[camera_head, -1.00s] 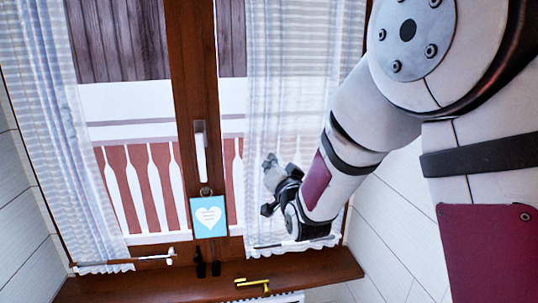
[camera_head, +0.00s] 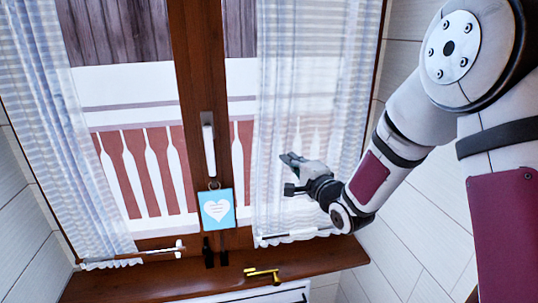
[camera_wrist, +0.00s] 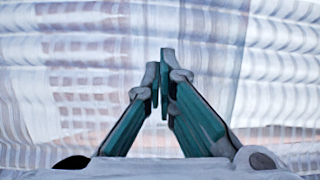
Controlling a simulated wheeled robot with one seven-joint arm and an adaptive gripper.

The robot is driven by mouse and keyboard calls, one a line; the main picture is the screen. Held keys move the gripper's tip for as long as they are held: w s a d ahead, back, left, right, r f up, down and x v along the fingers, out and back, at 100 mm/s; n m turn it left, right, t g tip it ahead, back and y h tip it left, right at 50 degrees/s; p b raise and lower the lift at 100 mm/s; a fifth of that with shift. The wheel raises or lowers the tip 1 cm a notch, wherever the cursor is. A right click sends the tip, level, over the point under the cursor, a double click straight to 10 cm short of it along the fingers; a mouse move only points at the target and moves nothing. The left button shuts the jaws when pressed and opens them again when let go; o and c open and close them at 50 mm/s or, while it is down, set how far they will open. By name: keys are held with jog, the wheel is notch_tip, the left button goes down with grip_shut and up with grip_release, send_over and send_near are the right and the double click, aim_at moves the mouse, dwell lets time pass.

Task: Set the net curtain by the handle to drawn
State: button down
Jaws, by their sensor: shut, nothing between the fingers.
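A right net curtain (camera_head: 275,60), sheer and pale with checks, covers most of the right window pane. A narrow strip of bare glass lies between it and the central post. A left net curtain (camera_head: 45,110) hangs at the far left, leaving most of the left pane bare. The white window handle (camera_head: 208,145) is upright on the wooden central post. My gripper (camera_head: 287,159) is in front of the right curtain and shut, with nothing in it. In the wrist view, its fingertips (camera_wrist: 160,75) meet before the sheer fabric. I cannot tell whether they touch it.
A blue heart tag (camera_head: 217,209) hangs below the handle. Thin rods (camera_head: 150,251) show at the curtain hems. A wooden sill (camera_head: 150,285) runs below, with a yellow handle-like piece (camera_head: 263,273) by its front. White panelled walls (camera_head: 425,240) flank the window.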

aim_at(252, 156)
jog(key=x, duration=0.5)
jog(key=shift+s+a, duration=0.15)
jog(key=shift+a, duration=0.1)
jog(key=shift+s+a+r+p, duration=0.1)
jog(key=shift+s+a+p, duration=0.25)
jog(key=shift+a, duration=0.2)
jog(key=shift+s+a+p, duration=0.2)
jog(key=shift+a+p, duration=0.1)
jog(key=shift+a, duration=0.75)
jog(key=shift+s+a, duration=0.2)
jog(key=shift+a, duration=0.5)
jog(key=shift+s+a, duration=0.25)
jog(key=shift+a, duration=0.45)
jog(key=shift+s+a, duration=0.2)
jog(key=shift+a, duration=0.5)
